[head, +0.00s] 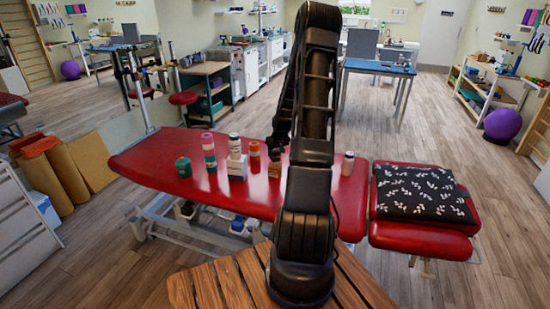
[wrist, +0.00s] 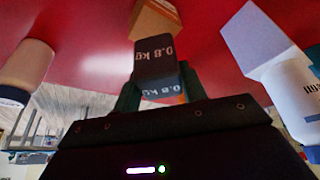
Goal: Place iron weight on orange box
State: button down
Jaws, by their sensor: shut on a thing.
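The iron weight (wrist: 157,62), a dark block marked "0.8 kg", is between the two fingers of my gripper (wrist: 158,92) in the wrist view. My gripper is shut on it. The orange box (wrist: 156,19) shows just beyond the weight, partly hidden by it. I cannot tell whether they touch. In the head view the small orange box (head: 274,171) stands on the red treatment table, below my gripper (head: 276,152). The dark weight there is hard to tell from my gripper.
On the red table (head: 150,160) stand a white box (head: 237,167) with a bottle on it, an orange jar (head: 254,149), stacked jars (head: 208,150), a green jar (head: 183,168) and a pale bottle (head: 347,163). In the wrist view, the white box (wrist: 255,40) is close on the right.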

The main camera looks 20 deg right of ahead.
aim_at(275, 157)
jog(key=shift+f, duration=1.5)
jog(key=shift+f, duration=0.15)
jog(key=c, duration=0.8)
grip_release()
